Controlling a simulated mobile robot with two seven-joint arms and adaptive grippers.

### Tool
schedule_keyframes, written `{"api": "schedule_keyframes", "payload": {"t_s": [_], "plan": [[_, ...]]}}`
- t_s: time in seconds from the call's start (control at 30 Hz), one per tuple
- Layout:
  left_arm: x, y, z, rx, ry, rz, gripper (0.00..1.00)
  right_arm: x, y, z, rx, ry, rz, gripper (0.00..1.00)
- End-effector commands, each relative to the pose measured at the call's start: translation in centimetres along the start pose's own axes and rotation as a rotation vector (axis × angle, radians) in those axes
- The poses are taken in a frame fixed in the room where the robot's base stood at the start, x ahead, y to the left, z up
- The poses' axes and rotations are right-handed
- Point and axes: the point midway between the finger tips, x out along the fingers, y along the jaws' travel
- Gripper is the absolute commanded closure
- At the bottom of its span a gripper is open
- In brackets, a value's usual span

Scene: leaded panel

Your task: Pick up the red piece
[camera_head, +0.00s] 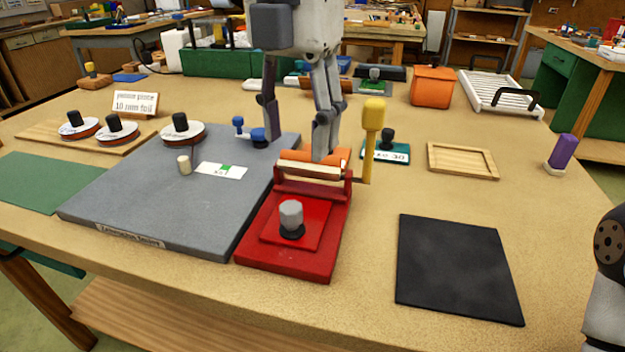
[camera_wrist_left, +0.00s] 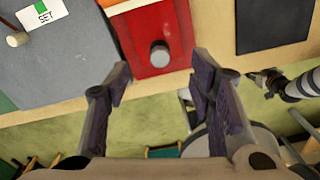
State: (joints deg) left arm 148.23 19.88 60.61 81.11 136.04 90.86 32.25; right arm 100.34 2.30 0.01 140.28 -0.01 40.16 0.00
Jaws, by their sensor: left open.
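The red piece (camera_head: 312,231) is a flat square plate with a grey knob (camera_head: 291,214) on a dark collar. It lies on the red bed (camera_head: 290,264) of a small roller press, in front of the roller. My left gripper (camera_head: 297,150) is open and empty, pointing down above and behind the roller in the head view. In the left wrist view its fingers (camera_wrist_left: 163,85) are spread, with the grey knob (camera_wrist_left: 160,54) beyond and between them. My right gripper (camera_wrist_left: 264,84) shows small and dark at the right of the left wrist view; its jaws are unclear.
A wooden tray (camera_head: 462,176) sits farther back. Bare tabletop lies between press and mat.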

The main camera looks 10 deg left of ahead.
Motion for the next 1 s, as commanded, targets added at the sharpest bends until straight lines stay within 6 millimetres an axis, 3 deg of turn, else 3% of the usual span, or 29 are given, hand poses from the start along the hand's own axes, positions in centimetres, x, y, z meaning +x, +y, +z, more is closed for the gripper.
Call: {"api": "schedule_keyframes", "payload": {"t_s": [0.2, 0.6, 0.9, 1.0], "plan": [[4.5, 0.0, -0.1, 0.001, 0.006, -0.001, 0.51, 0.1, 0.0, 0.3, 0.0, -0.01, 0.0, 0.6], [11.1, 0.5, -0.5, 0.003, 0.003, 0.001, 0.51, 0.3, 0.0, 0.4, 0.0, -0.013, 0.001, 0.6], [11.9, 0.5, -0.4, 0.001, -0.002, 0.002, 0.51, 0.3, 0.0, 0.4, 0.0, -0.014, 0.001, 0.6], [11.9, 0.5, -0.4, 0.001, -0.002, 0.002, 0.74, 0.3, 0.0, 0.4, 0.0, -0.014, 0.001, 0.6]]}}
